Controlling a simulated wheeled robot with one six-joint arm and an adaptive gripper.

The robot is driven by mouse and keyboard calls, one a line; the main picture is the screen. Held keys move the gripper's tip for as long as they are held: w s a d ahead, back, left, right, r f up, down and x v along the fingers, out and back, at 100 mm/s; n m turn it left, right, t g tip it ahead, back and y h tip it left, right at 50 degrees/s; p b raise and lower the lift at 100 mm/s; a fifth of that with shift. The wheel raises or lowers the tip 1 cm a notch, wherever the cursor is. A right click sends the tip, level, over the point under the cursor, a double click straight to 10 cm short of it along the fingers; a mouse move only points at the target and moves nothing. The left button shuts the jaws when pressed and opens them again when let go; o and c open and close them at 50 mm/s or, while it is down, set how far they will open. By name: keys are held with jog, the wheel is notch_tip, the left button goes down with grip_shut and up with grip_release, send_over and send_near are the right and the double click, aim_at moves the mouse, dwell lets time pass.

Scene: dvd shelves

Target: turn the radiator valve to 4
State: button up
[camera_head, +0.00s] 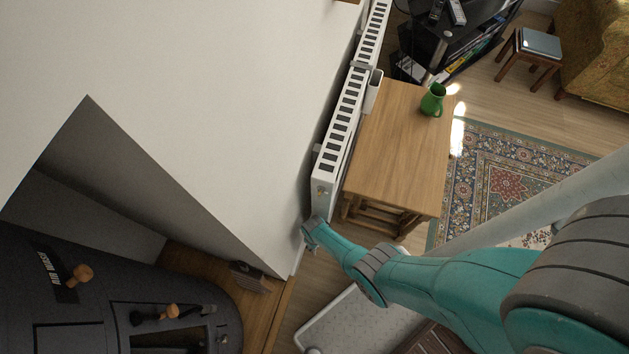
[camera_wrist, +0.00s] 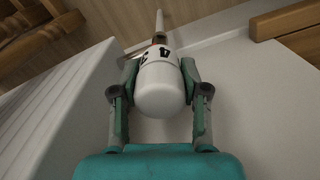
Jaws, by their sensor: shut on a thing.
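The radiator valve (camera_wrist: 161,85) is a white rounded knob in the wrist view, with dark markings on its side and a pipe beyond it. One dark mark looks like a 4, seen tilted. My gripper (camera_wrist: 160,72) is shut on the valve, one finger on each side. In the head view my gripper (camera_head: 308,232) is at the lower end of the white radiator (camera_head: 326,172), close to the wall. The valve itself is hidden there by my gripper. The radiator also shows at the left of the wrist view (camera_wrist: 50,110).
A wooden table (camera_head: 400,150) with a green jug (camera_head: 433,100) stands close beside the radiator. A dark stove (camera_head: 110,300) is at the lower left. A sloping white wall (camera_head: 210,100) lies left of my gripper. A patterned rug (camera_head: 510,175) is at the right.

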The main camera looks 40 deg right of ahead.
jog(key=n, duration=0.7)
dwell(0.5)
jog(key=o, duration=1.2)
jog(key=shift+c, duration=0.2)
jog(key=shift+r, duration=0.15)
jog(key=shift+r, duration=5.8)
